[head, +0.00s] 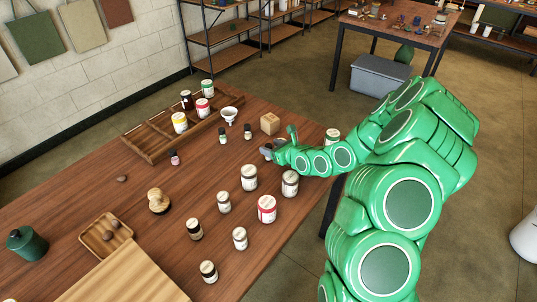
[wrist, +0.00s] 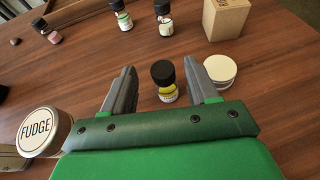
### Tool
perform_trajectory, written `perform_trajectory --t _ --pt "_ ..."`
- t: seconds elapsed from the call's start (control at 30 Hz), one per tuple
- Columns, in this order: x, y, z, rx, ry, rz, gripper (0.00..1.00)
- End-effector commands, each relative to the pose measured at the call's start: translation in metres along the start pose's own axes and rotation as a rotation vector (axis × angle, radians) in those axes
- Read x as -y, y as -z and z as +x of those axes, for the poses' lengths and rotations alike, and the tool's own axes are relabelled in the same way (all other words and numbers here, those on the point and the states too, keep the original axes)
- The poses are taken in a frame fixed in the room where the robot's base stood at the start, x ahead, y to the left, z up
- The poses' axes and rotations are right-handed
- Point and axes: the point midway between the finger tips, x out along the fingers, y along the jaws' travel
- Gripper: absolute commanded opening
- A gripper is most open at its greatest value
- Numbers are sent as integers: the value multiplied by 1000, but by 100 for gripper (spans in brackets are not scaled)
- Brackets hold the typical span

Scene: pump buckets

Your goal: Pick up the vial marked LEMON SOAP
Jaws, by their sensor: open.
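In the wrist view a small vial (wrist: 167,93) with a black cap and a yellow label stands upright on the table between my gripper's fingers. Its lettering is too small to read, so I cannot confirm LEMON SOAP. My gripper (wrist: 160,68) is open, with one finger on each side of the vial and nothing held. In the head view my gripper (head: 268,149) is low over the table, and I cannot make out this vial there. Other black-capped vials stand farther off: one pink (wrist: 47,31), one greenish (wrist: 122,16) and one reddish (wrist: 164,18).
A white-lidded jar (wrist: 219,70) stands close beside the right finger. A tin marked FUDGE (wrist: 44,131) is at left. A cardboard box (head: 270,124) stands beyond my gripper. Several jars, including a red-labelled one (head: 267,210), fill the near table. A wooden tray (head: 152,145) lies behind.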

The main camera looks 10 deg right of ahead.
Motion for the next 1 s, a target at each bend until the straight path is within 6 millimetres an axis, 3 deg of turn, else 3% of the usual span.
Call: perform_trajectory --t 0.4,0.73,1.0 --pt "2 5 45 -2 -3 -1 59" --pt "2 4 49 -1 -2 -1 59" --pt "2 4 49 0 -2 -1 19"
